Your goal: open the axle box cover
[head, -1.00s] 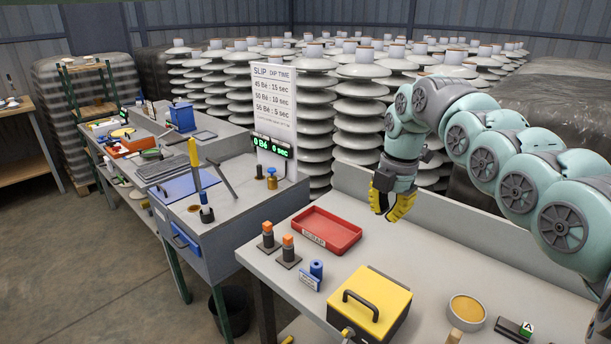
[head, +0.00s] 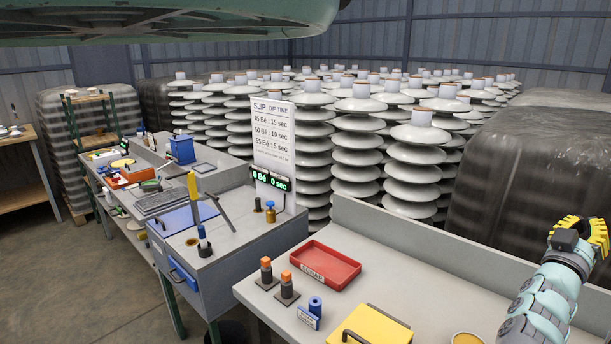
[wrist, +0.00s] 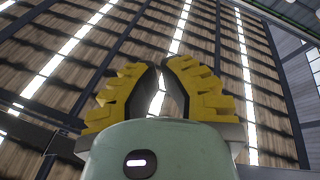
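The yellow box (head: 372,326) with a dark bar handle on its flat yellow lid is on the grey workbench, cut off by the bottom edge in the head view. The lid looks closed; its front is out of view. My gripper (head: 588,230), with yellow ribbed fingers, is at the right edge of the head view, raised and far to the right of the box. In the wrist view my gripper (wrist: 160,66) points up at the roof. Its fingertips are close together with a narrow gap, and nothing is between them.
White insulator stacks (head: 412,165) stand behind the bench.

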